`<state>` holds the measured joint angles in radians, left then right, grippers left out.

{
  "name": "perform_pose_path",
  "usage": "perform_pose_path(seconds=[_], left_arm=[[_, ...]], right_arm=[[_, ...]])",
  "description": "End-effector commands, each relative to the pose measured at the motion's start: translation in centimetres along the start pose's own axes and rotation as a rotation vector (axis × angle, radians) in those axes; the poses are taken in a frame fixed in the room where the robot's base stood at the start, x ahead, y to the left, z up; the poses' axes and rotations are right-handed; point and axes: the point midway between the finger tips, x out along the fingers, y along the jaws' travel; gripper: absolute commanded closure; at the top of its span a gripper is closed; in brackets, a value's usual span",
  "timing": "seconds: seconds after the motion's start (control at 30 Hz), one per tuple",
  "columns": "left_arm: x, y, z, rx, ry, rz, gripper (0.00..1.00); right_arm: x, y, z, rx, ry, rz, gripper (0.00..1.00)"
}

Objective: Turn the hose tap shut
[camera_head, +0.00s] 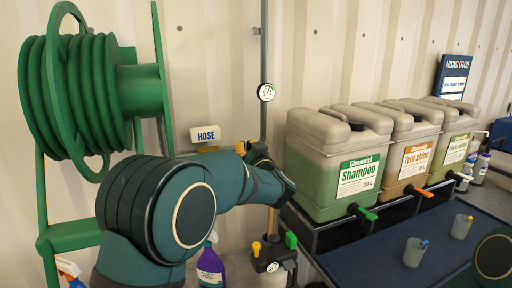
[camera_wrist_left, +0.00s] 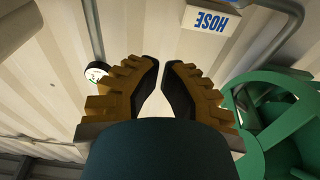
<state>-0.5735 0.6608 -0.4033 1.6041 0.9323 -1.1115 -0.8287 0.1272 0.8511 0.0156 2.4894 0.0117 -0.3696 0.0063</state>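The white HOSE sign (camera_head: 205,135) is on the wall, just left of my left gripper (camera_head: 244,148). The sign appears upside down at the top of the left wrist view (camera_wrist_left: 211,20). I cannot make out the hose tap in either view; it may be hidden by my left arm and gripper. In the left wrist view my left gripper (camera_wrist_left: 161,75) has its fingertips close together but apart. The wall shows through the narrow gap, and nothing is seen between the fingers. My right gripper is not in view.
The green hose reel (camera_head: 85,90) stands at the left. A round gauge (camera_head: 266,91) sits on the vertical pipe (camera_head: 263,50). The Shampoo canister (camera_head: 335,165) is close to the right of my left gripper. A purple spray bottle (camera_head: 210,268) stands below my arm.

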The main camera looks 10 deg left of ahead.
Motion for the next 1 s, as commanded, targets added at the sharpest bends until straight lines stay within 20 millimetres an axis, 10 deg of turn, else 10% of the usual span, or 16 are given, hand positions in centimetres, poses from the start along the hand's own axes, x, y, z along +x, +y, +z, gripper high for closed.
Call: perform_pose_path(seconds=[0.53, 1.0], left_arm=[[9.2, -0.1, 0.1, 0.002, 0.001, 0.0, 1.0], [7.6, 0.0, 3.9, 0.001, -0.001, 0.003, 1.0]], right_arm=[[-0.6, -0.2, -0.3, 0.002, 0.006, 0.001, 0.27], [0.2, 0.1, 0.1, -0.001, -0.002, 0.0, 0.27]])
